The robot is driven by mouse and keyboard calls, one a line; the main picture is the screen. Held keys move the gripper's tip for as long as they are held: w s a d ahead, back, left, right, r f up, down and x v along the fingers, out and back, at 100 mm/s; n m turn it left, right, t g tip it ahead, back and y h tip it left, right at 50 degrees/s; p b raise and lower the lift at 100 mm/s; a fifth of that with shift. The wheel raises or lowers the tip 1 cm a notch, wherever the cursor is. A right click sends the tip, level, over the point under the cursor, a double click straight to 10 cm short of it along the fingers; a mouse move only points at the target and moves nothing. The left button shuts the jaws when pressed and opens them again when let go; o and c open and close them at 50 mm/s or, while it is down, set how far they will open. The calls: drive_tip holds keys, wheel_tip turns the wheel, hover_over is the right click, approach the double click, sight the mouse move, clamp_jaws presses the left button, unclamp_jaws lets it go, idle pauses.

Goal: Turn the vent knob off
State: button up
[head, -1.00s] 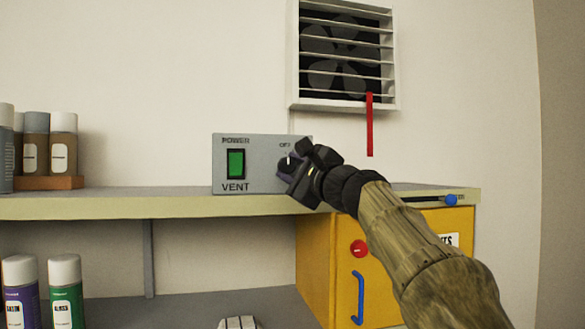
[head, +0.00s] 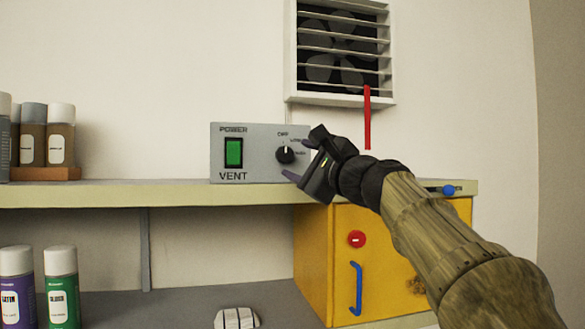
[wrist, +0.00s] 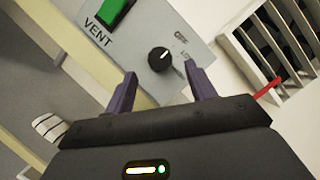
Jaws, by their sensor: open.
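The grey vent control box (head: 262,135) stands on the shelf, with a green power switch (head: 234,153) at its left. The black vent knob (head: 285,155) is on its right side, and its white pointer line points up, near the OFF label. In the wrist view the knob (wrist: 160,60) sits beyond and between the two purple fingers, clear of both. My gripper (head: 303,158) is open and empty, just right of the knob in the head view. The gripper also shows in the wrist view (wrist: 160,90).
A louvred fan vent (head: 340,50) with a red strip (head: 367,118) is on the wall above. The shelf (head: 120,192) holds bottles at the left. A yellow cabinet (head: 318,262) stands below, and a blue-ended rod (head: 449,190) lies at the shelf's right end.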

drive_tip(key=b+v, duration=0.5)
drive_tip(key=v, duration=0.8)
drive_tip(key=w+d+f+n+g+h, duration=0.1)
drive_tip(key=w+f+n+g+h, duration=0.15)
drive_tip(key=f, duration=0.95)
drive_tip(key=w+d+f+n+g+h, duration=0.1)
drive_tip(key=f+g+h, duration=0.15)
drive_tip(key=f, duration=0.95)
drive_tip(key=w+d+f+n+g+h, duration=0.1)
drive_tip(key=w+f+n+g+h, duration=0.15)
drive_tip(key=f, duration=0.95)
drive_tip(key=s+d+f+n+g+h, duration=0.1)
drive_tip(key=s+f+n+g, duration=0.1)
drive_tip(key=s+f, duration=0.4)
drive_tip(key=s+d+f+n+g+h, duration=0.2)
drive_tip(key=s+f+n, duration=0.3)
drive_tip(key=f, duration=0.8)
drive_tip(key=s+d+f+n+g+h, duration=0.1)
drive_tip(key=s+f+n, duration=0.3)
drive_tip(key=s+f, duration=0.4)
drive_tip(key=shift+s+d+f+g, duration=0.2)
drive_tip(key=shift+s+f+g, duration=0.1)
drive_tip(key=shift+f+g, duration=0.5)
drive_tip(key=shift+r, duration=0.15)
